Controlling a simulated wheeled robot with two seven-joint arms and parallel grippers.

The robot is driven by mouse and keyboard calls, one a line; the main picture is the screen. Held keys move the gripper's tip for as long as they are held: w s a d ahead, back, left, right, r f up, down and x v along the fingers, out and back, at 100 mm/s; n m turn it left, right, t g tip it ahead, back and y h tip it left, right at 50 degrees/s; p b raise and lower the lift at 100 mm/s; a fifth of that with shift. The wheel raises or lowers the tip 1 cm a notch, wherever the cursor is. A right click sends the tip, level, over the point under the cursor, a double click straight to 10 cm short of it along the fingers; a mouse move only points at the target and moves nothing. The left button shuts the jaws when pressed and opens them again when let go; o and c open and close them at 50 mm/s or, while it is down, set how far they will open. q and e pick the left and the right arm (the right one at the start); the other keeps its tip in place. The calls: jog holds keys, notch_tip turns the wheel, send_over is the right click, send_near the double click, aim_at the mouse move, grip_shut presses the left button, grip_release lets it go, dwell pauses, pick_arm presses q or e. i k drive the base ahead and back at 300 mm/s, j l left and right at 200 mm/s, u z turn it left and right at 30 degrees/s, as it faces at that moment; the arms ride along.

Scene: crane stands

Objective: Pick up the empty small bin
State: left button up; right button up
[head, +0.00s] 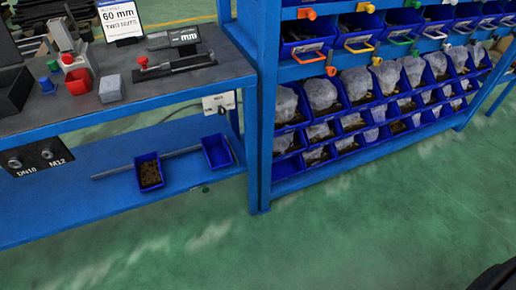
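A small blue bin (217,151) that looks empty stands on the lower blue shelf of the workbench, close to the shelf's right end. A second small blue bin (149,186) with brown pieces in it stands to its left on the same shelf. A thin grey bar lies behind and between them. Neither of my grippers is in view. A dark shape at the bottom right corner may be part of my arm, but I cannot tell.
The workbench top (130,65) above holds a red cup (79,82), a grey block (111,89) and gauges. A blue post (257,130) and a rack of several filled blue bins stand to the right. The green floor (330,235) in front is clear.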

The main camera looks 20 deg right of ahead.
aim_at(215, 148)
jog(key=z, duration=0.3)
jog(key=i+j+u, duration=0.1)
jog(key=i+j, duration=0.3)
jog(key=i, duration=0.15)
jog(key=i+j, duration=0.2)
jog(key=i, duration=0.4)
jog(key=i+j+u, duration=0.1)
jog(key=i, duration=0.5)
jog(key=j, duration=0.1)
